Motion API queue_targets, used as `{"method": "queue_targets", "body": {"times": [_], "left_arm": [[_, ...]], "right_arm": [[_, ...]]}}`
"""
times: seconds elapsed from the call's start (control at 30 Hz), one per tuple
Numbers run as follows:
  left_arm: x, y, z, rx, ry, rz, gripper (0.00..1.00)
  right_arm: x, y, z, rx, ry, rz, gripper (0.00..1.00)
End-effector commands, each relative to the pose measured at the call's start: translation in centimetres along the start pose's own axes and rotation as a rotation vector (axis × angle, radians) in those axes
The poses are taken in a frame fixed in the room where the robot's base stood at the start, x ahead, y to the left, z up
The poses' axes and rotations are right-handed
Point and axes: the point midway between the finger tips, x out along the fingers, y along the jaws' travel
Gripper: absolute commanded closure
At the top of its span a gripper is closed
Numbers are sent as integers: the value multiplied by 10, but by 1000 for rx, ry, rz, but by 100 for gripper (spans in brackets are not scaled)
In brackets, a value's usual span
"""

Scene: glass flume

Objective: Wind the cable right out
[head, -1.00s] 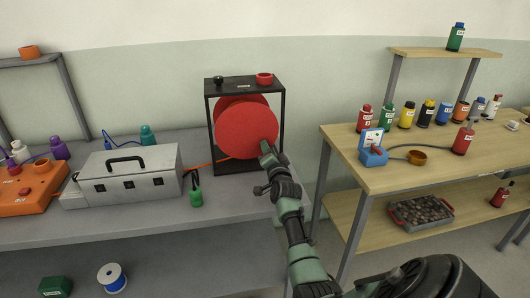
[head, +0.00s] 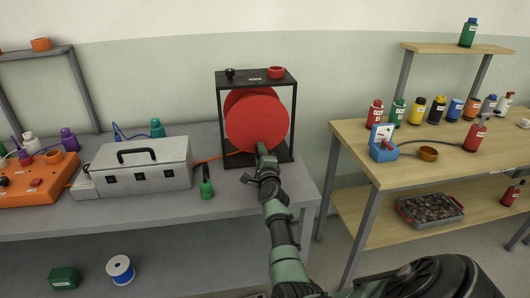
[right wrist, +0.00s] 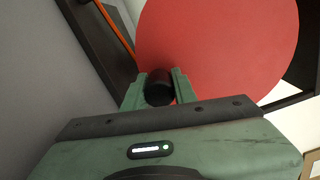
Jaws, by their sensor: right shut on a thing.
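A red reel (head: 257,118) stands in a black frame (head: 220,115) on the grey bench; the red disc also fills much of the right wrist view (right wrist: 225,45). My right gripper (head: 262,150) is at the lower edge of the disc, shut on a black crank handle (right wrist: 159,88), which sits between its two fingers. An orange cable (head: 210,159) runs from the reel's left side towards the grey box; it also shows in the right wrist view (right wrist: 116,29). My left gripper is in neither view.
A wooden bench (head: 390,170) with bottles stands to the right, across a gap.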

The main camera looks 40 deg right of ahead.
Motion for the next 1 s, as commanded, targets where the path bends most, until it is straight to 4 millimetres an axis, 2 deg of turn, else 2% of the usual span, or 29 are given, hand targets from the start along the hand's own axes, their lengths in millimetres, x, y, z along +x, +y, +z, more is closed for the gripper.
{"method": "queue_targets", "body": {"times": [0.33,0.87,0.9,0.93,1.0], "left_arm": [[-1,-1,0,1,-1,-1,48],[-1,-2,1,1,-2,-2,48],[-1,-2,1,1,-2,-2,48],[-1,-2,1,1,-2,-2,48],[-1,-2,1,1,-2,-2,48]], "right_arm": [[0,4,12,131,-1,3,100],[0,4,13,150,-1,4,100],[0,4,13,149,-1,4,62],[0,4,13,149,-1,3,53],[0,3,13,149,-1,3,51]]}}
